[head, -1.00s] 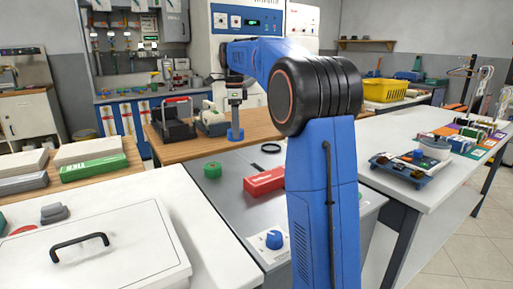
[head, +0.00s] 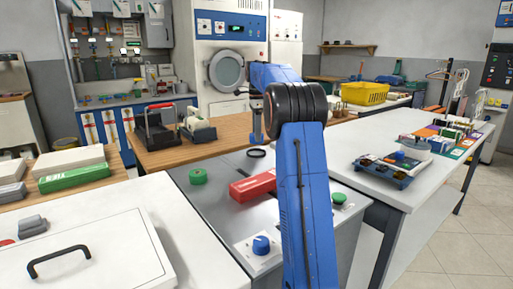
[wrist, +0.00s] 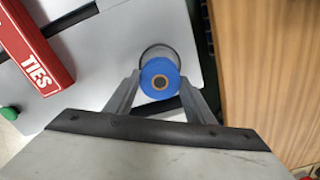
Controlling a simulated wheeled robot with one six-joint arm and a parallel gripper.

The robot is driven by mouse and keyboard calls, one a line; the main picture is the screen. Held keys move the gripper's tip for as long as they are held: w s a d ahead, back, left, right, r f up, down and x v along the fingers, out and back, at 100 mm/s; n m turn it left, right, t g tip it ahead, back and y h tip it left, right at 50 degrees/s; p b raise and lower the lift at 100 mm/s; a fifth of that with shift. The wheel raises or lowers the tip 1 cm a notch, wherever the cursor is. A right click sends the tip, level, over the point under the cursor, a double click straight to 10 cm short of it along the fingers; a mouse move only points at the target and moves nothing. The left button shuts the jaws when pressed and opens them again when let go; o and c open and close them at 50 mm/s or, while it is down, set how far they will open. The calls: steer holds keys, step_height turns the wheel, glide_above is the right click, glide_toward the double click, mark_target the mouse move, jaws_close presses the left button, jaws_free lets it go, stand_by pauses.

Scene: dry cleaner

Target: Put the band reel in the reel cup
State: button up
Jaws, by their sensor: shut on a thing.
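The blue band reel (wrist: 160,80) is between the fingers of my gripper (wrist: 159,90) in the wrist view, its round end with a central hole facing the camera. My gripper is shut on it. Beyond the reel is the dark-rimmed reel cup (wrist: 160,46), partly covered by it. In the head view the cup shows as a black ring (head: 257,152) on the grey worktop. The reel appears over or very near the cup; whether it is inside cannot be told. My arm hides part of that area in the head view.
A red TIES box (head: 253,186) lies close to the cup on the worktop (head: 215,215). A wooden table (head: 165,157) stands behind. The worktop between roll and knob is clear.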

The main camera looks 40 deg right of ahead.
glide_above(256, 154)
steer(key=shift+d+f, duration=0.1)
steer(key=shift+f, duration=2.75)
steer(key=shift+f, duration=0.1)
steer(key=o, duration=1.1)
steer(key=shift+c, duration=0.2)
steer(key=shift+r, duration=3.9)
